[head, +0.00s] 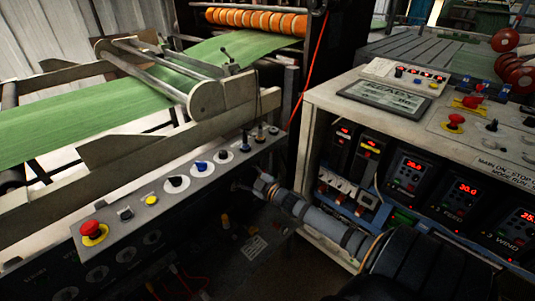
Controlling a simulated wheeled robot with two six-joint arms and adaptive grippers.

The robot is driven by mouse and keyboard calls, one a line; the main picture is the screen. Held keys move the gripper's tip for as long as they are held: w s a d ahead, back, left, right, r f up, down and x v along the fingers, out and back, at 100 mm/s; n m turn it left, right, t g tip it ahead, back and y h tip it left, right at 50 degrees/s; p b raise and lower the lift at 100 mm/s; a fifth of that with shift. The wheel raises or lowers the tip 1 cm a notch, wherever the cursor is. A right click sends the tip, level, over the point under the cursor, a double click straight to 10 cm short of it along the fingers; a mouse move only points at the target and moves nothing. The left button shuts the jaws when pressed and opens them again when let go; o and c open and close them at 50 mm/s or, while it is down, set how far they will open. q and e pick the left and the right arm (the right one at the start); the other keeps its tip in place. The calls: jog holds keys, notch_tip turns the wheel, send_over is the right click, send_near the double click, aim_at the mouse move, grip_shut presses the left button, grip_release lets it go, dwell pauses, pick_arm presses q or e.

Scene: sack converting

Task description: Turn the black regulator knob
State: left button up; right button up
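A grey sloped control panel (122,202) runs along the front of the left machine. It carries several dark knobs, and I cannot tell which is the regulator. One black knob (176,182) sits on a pale disc left of a blue knob (201,166). Another dark knob (222,155) is right of the blue one. My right gripper (240,187) comes in from the lower right and is in front of and below the panel's right part, apart from the knobs. Its fingers are small and dark, so their opening is unclear. My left gripper is not in view.
A red emergency button (92,229) and a yellow button (151,200) share the panel. Green sheet (60,130) runs over the left machine. A pale cabinet (315,95) with lit displays stands at right. A dark gap lies between the machines.

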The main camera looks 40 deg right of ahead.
jog(key=s+d+m+p, duration=0.1)
jog(key=s+m+p, duration=0.55)
jog(key=s, duration=0.45)
jog(key=s+d+f+m+g+h+p, duration=0.1)
jog(key=s+d+f+g+h+p, duration=0.15)
jog(key=f, duration=0.45)
jog(key=s+d+f+m+g+h+p, duration=0.1)
jog(key=s+d+f+g, duration=0.15)
jog(key=f, duration=0.35)
jog(key=s+a+f+m+g+p, duration=0.1)
jog(key=s+f+g+p, duration=0.3)
jog(key=s+f, duration=0.8)
jog(key=shift+s+a+f+g, duration=0.4)
jog(key=shift+s+a+g, duration=0.15)
jog(key=shift+a, duration=0.1)
